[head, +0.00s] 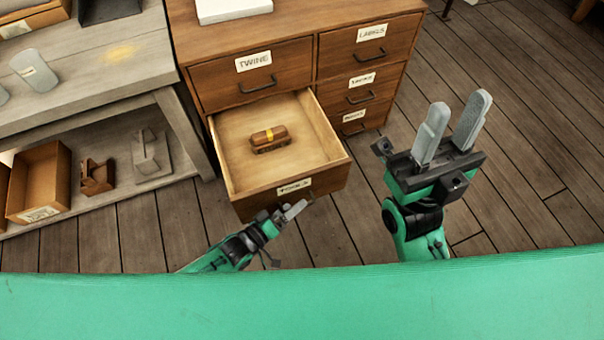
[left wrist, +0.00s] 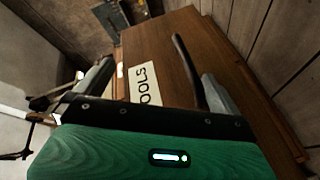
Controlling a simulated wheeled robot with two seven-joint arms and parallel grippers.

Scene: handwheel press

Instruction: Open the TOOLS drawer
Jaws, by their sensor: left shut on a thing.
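The TOOLS drawer (head: 234,180) stands pulled well out of the wooden cabinet, its inside visible from above. Its label (head: 294,186) is on the front panel, and the label also shows in the left wrist view (left wrist: 143,83). A brown piece with a yellow band (head: 269,138) lies inside. My left gripper (head: 290,210) is at the drawer front, shut on the dark drawer handle (left wrist: 186,62); the grip itself is partly hidden. My right gripper (head: 452,130) is open and empty, held above the floor to the right of the drawer.
The cabinet (head: 290,22) has a closed TWINE drawer (head: 253,74) above and several closed drawers at right. A grey workbench (head: 95,75) stands at left, with a box (head: 40,183) on its lower shelf. The plank floor (head: 510,120) at right is clear.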

